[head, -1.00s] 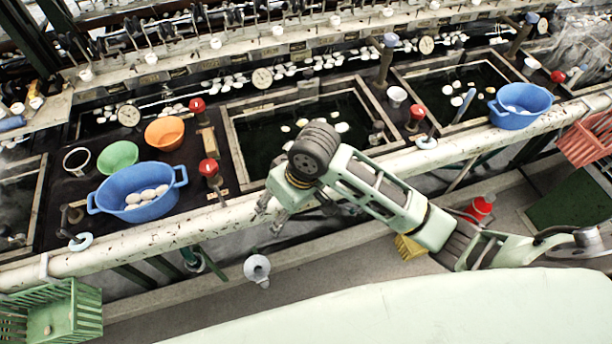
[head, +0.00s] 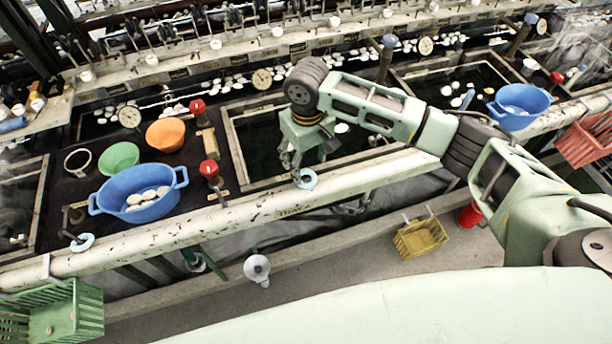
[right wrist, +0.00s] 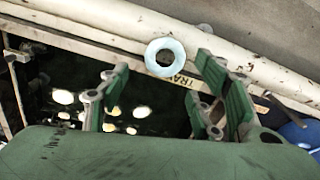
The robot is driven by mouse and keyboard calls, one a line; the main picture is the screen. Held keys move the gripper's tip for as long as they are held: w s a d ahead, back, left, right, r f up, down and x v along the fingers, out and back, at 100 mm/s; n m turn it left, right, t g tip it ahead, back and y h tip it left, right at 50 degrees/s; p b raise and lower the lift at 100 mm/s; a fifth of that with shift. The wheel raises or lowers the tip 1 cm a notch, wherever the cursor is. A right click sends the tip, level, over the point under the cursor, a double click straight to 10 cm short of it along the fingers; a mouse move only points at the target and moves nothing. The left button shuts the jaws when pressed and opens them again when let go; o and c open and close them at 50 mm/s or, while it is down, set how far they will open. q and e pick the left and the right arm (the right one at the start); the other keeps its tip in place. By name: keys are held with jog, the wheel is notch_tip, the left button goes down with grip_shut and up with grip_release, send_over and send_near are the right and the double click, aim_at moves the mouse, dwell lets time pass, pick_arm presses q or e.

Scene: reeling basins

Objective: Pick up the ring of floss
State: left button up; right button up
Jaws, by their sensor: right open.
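A pale blue ring of floss (head: 305,179) sits on the pale front rail (head: 250,210), at the near edge of the middle basin. It also shows in the right wrist view (right wrist: 165,57), against the rail, in the gap between the finger pairs but beyond them. My right gripper (head: 295,160) is open, pointing down just behind the ring in the head view. In the right wrist view its green fingers (right wrist: 165,88) stand wide apart with nothing between them. A second pale ring (head: 83,243) lies on the rail at the left. My left gripper is out of view.
A blue tub (head: 140,208) with white cocoons stands left, with green (head: 118,158) and orange (head: 166,134) bowls behind it. A red-topped post (head: 209,170) stands left of the gripper. A yellow basket (head: 420,238) is on the floor below the rail.

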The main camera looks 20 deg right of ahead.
aim_at(308, 173)
jog(key=shift+s+f+p, duration=0.2)
jog(key=shift+f+p, duration=0.1)
jog(key=shift+f, duration=0.8)
jog(key=shift+s+f+p, duration=0.15)
jog(key=shift+f+p, duration=0.1)
jog(key=shift+f, duration=0.85)
jog(key=c, duration=0.7)
